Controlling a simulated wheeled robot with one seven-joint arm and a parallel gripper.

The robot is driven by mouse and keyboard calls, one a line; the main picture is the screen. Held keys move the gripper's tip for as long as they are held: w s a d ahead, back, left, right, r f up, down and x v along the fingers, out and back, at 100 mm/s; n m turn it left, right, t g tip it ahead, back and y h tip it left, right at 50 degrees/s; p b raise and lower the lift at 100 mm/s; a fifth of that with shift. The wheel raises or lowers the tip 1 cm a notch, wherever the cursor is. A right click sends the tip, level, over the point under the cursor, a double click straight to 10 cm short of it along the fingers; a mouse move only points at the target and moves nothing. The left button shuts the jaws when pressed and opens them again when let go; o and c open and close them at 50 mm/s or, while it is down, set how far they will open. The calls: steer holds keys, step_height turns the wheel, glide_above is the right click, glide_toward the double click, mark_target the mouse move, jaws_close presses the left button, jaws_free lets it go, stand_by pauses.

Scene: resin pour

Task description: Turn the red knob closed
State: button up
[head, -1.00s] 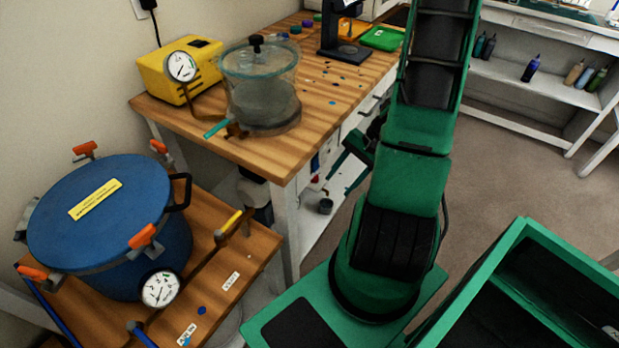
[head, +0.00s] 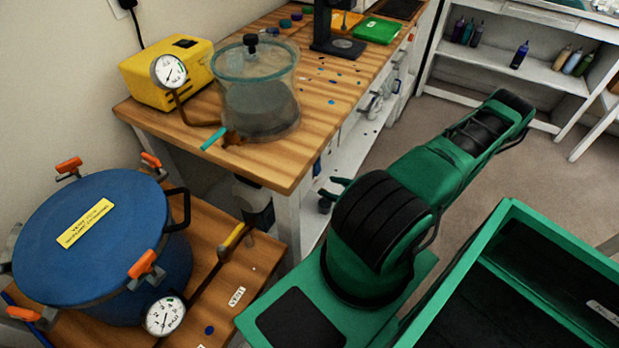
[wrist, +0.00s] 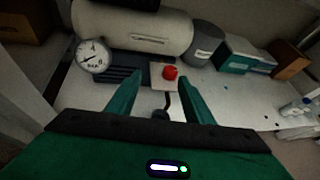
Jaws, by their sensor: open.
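The red knob (wrist: 170,73) shows in the wrist view, on a small pale plate in front of a large cream tank (wrist: 135,28). My gripper (wrist: 158,88) is open and empty, its two green fingers spread apart. The knob lies beyond the fingertips, near the right finger in the picture, and I see no contact. In the head view neither the knob nor my gripper is visible; only my arm shows. Whether the knob is open or closed cannot be told.
A round gauge (wrist: 92,56) stands left of the knob. A grey canister (wrist: 203,44) and teal-and-white boxes (wrist: 243,55) are to the right. In the head view, a blue pressure pot (head: 85,235) and a wooden bench (head: 290,150) stand at left.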

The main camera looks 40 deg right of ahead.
steer(key=w+f+m, duration=0.1)
steer(key=w+f, duration=0.1)
steer(key=w, duration=0.1)
steer(key=w+d+f+m+h, duration=0.1)
steer(key=w+f, duration=0.1)
steer(key=w, duration=0.2)
steer(key=w+d+f+m+h, duration=0.1)
steer(key=w+f, duration=0.1)
steer(key=w, duration=0.1)
steer(key=shift+w, duration=0.15)
steer(key=c, duration=1)
